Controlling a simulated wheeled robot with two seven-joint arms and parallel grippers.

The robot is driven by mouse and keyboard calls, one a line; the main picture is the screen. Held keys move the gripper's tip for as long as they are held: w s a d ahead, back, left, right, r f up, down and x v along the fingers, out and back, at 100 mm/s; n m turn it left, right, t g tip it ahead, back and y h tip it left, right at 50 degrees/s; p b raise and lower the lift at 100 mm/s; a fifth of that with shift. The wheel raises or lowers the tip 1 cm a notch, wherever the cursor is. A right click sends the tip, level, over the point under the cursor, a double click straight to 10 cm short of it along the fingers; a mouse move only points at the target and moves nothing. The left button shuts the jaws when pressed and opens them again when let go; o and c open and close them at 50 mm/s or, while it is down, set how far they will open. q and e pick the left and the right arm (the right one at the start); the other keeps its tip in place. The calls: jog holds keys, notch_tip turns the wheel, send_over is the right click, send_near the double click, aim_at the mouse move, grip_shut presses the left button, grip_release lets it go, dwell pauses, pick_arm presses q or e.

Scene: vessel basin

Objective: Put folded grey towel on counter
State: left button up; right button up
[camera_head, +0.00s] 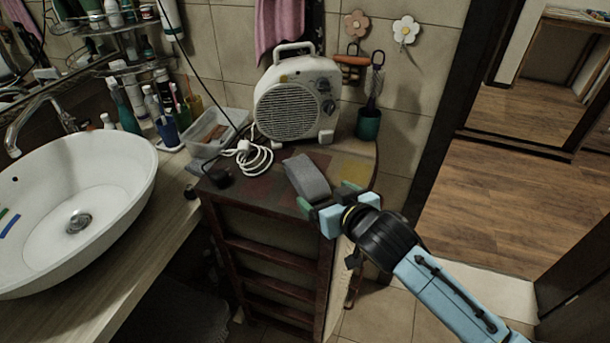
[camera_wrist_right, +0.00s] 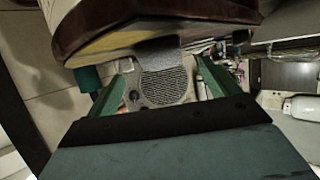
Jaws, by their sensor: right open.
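The folded grey towel (camera_head: 307,177) lies on top of the dark wooden cabinet (camera_head: 245,195), near its front right part. In the right wrist view the towel (camera_wrist_right: 157,46) shows at the cabinet's edge, ahead of the fingers. My right gripper (camera_head: 327,201) is open at the towel's near end. In its wrist view the two green fingertips (camera_wrist_right: 163,64) are spread to either side of the towel; I cannot tell whether they touch it. The wooden counter (camera_head: 100,268) with the white basin (camera_head: 75,205) is on the left. My left gripper is not in view.
A white fan heater (camera_head: 297,105) stands behind the towel, with its coiled white cable (camera_head: 250,157) to the left. A green cup (camera_head: 369,124) with a brush stands to the right. A clear bin (camera_head: 210,130) and bottles stand at the back left. The counter's front strip is bare.

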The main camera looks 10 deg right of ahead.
aim_at(311, 183)
jog(key=x, duration=0.8)
jog(key=shift+w+r+b, duration=0.1)
jog(key=shift+b, duration=0.25)
jog(key=c, duration=1.2)
jog(key=shift+o, duration=0.2)
notch_tip(311, 183, up, 10)
jog(key=shift+f+p, duration=0.1)
jog(key=shift+p, duration=0.7)
jog(key=s+d+f+m+h, duration=0.1)
jog(key=s+d, duration=0.1)
jog(key=s, duration=0.4)
jog(key=s+d+m+h+b, duration=0.1)
jog(key=s+d, duration=0.2)
jog(key=s, duration=0.4)
jog(key=shift+f+h, duration=0.3)
jog(key=shift+f, duration=0.05)
jog(key=shift+d, duration=0.15)
